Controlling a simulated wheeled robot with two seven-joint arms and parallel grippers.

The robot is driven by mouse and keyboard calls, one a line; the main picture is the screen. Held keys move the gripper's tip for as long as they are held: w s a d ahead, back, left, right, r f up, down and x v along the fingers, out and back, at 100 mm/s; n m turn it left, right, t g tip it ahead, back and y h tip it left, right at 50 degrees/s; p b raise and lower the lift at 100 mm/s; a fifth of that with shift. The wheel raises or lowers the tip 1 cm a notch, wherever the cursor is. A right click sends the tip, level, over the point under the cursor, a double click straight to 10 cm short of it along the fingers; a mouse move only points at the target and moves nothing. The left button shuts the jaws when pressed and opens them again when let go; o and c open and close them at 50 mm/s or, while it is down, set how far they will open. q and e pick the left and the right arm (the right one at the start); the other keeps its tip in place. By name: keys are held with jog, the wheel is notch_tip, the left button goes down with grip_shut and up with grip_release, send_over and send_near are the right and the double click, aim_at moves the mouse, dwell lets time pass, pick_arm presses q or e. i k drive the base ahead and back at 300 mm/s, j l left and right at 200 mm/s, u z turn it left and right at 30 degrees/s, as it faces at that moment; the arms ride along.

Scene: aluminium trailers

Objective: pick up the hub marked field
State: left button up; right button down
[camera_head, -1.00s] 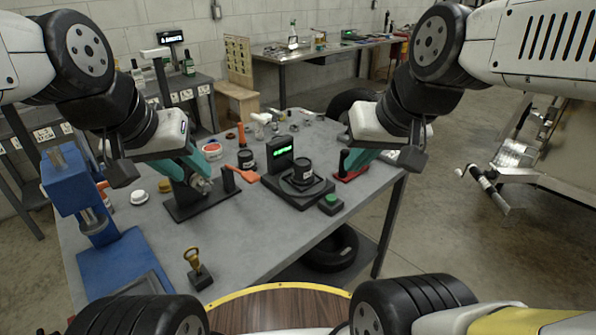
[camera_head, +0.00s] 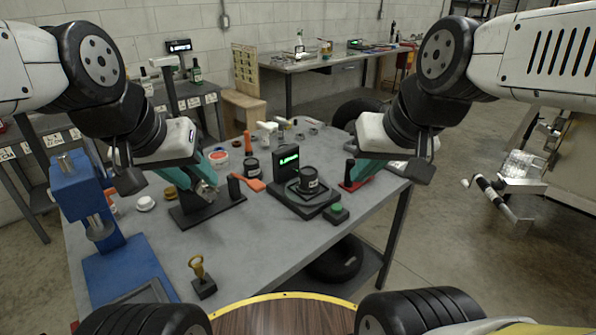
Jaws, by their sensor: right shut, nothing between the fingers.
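Two black cylindrical hubs with pale labels are in the head view; I cannot read which is marked field. One hub (camera_head: 309,180) sits on a black scale-like device (camera_head: 317,203) with a lit green display. The other hub (camera_head: 251,168) stands on the grey table, left of the device. My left gripper (camera_head: 207,188) is above a black stand at the table's left; its fingertips are partly lost against the stand, so its opening is unclear. My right gripper (camera_head: 352,181) is shut and empty, beside a red-based tool right of the device.
A blue press (camera_head: 85,205) stands at the table's left, with a brass-topped piece (camera_head: 200,276) near the front. An orange-handled tool (camera_head: 250,184) lies mid-table. A green button box (camera_head: 337,212) is at the right edge. Small parts crowd the back; the front middle is clear.

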aim_at(307, 185)
jog(key=i+l+u, duration=0.2)
jog(key=l, duration=0.25)
jog(key=i+l+u, duration=0.1)
jog(key=l+u, duration=0.15)
jog(key=l, duration=0.25)
jog(key=i+l+u, duration=0.2)
jog(key=l, duration=0.3)
jog(key=k, duration=0.1)
